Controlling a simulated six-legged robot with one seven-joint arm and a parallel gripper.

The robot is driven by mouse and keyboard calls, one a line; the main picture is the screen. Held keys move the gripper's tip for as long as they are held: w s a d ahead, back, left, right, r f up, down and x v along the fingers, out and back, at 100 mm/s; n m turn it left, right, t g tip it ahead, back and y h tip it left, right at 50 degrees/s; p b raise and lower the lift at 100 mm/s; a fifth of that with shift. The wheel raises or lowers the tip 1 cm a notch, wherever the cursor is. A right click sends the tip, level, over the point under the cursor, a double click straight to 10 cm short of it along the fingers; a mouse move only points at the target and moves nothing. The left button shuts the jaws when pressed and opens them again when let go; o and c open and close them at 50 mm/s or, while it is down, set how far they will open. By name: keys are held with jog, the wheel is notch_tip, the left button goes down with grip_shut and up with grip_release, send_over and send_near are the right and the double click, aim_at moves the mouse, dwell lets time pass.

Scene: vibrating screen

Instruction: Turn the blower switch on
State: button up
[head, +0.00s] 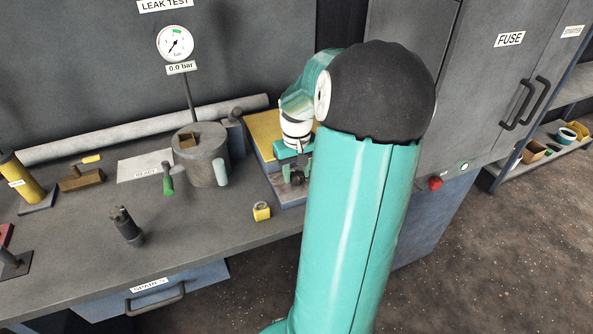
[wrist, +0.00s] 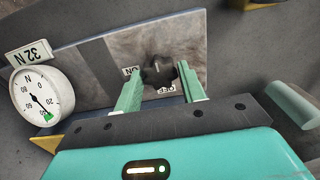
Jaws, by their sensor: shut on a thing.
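The blower switch is a dark lobed knob (wrist: 158,70) on a grey mottled panel (wrist: 110,58) in the wrist view. An ON label (wrist: 131,71) is at its left and an upside-down OFF label (wrist: 165,90) is just below it. My gripper (wrist: 157,84) has one green finger on each side of the knob and is shut on it. I cannot tell for sure which label the knob points to. In the head view my gripper (head: 295,172) is low over the bench's right end, and my arm hides part of that area.
In the wrist view a round dial (wrist: 42,97) with a 32 N plate stands at the left. In the head view a grey pot (head: 207,160), a yellow tape measure (head: 261,211) and a pressure gauge (head: 175,43) are left of my arm. A red button (head: 435,183) is right.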

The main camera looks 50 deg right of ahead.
jog(key=shift+m, duration=0.4)
jog(key=m, duration=0.3)
jog(key=shift+w+m, duration=0.1)
jog(key=shift+m, duration=0.3)
jog(key=m, duration=1.3)
jog(key=shift+m, duration=0.3)
jog(key=o, duration=0.9)
jog(key=shift+o, duration=0.2)
